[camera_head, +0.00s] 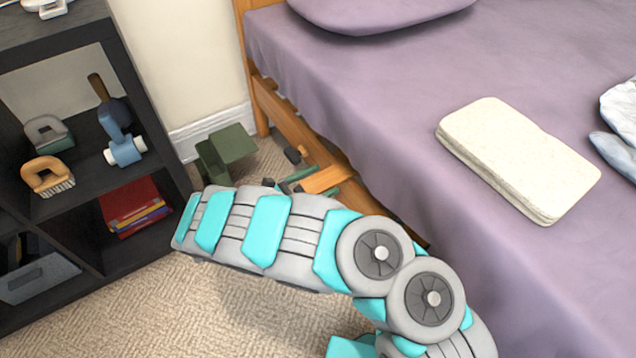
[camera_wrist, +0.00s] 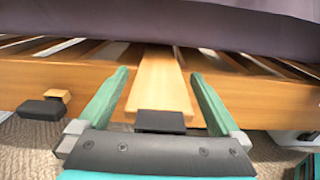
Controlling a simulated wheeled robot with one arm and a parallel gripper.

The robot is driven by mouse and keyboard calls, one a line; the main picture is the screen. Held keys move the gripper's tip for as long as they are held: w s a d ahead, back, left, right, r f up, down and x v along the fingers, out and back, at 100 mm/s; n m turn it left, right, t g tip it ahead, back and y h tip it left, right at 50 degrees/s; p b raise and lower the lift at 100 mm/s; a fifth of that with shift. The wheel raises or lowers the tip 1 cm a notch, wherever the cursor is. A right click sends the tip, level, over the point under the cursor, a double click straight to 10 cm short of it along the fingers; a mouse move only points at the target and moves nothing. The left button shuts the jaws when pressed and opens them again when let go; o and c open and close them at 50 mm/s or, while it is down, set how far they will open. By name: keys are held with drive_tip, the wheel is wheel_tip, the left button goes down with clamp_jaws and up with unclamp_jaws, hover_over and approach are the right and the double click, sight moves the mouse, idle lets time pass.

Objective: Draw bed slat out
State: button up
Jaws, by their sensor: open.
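The bed slat (camera_wrist: 160,82) is a light wooden board with a dark end cap (camera_wrist: 160,121). In the wrist view it sticks out over the bed's wooden side rail toward me. My gripper (camera_wrist: 162,74) is open, with one green finger on each side of the slat and gaps showing between fingers and board. The dark cap lies close to the gripper's palm; whether they touch I cannot tell. In the head view the slat (camera_head: 322,180) shows beside the bed, with my gripper (camera_head: 316,182) around it, partly hidden by my arm.
A second dark-capped wooden end (camera_wrist: 45,107) juts from the rail at left. The purple-covered bed (camera_head: 400,90) hangs over the slats and carries a folded cream blanket (camera_head: 518,158). A black shelf (camera_head: 120,255) stands left. Carpet between is clear.

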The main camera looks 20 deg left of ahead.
sight(302, 191)
drive_tip(key=shift+p+v, duration=0.6)
drive_tip(key=shift+v, duration=2.9)
